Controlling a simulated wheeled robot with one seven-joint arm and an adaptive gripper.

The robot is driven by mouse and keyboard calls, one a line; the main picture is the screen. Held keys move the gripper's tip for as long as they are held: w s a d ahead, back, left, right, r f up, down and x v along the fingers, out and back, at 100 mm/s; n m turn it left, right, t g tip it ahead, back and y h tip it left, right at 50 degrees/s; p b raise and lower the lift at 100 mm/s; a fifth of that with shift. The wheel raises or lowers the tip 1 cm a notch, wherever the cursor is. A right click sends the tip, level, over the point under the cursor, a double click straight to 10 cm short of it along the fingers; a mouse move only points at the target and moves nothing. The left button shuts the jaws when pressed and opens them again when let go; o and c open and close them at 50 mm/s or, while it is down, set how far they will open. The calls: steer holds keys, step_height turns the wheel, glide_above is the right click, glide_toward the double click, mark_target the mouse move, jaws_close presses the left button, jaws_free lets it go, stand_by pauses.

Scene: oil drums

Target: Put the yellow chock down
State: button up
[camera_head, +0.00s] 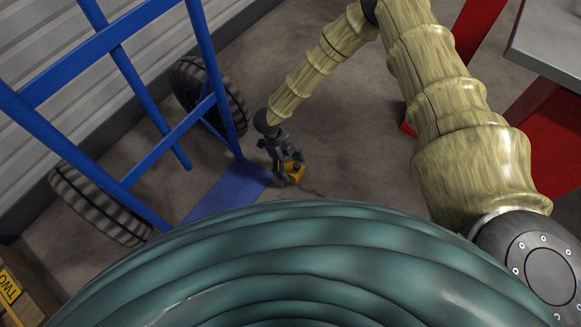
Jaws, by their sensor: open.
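The yellow chock (296,176) is small and sits low on or just above the concrete floor, near the right corner of the blue hand truck's toe plate. My gripper (290,170) is at the chock, pointing down, with its fingers beside and partly over it. The jaws are open. The fingers hide part of the chock, and I cannot tell whether they touch it.
The blue hand truck (160,157) with black tyres (100,203) stands close on the left. A large green ribbed object (300,270) fills the near foreground. A red-legged grey table (550,40) is at the right. The floor (345,130) between is clear.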

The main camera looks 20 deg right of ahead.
steer(key=p+v, duration=0.4)
steer(key=v, duration=0.7)
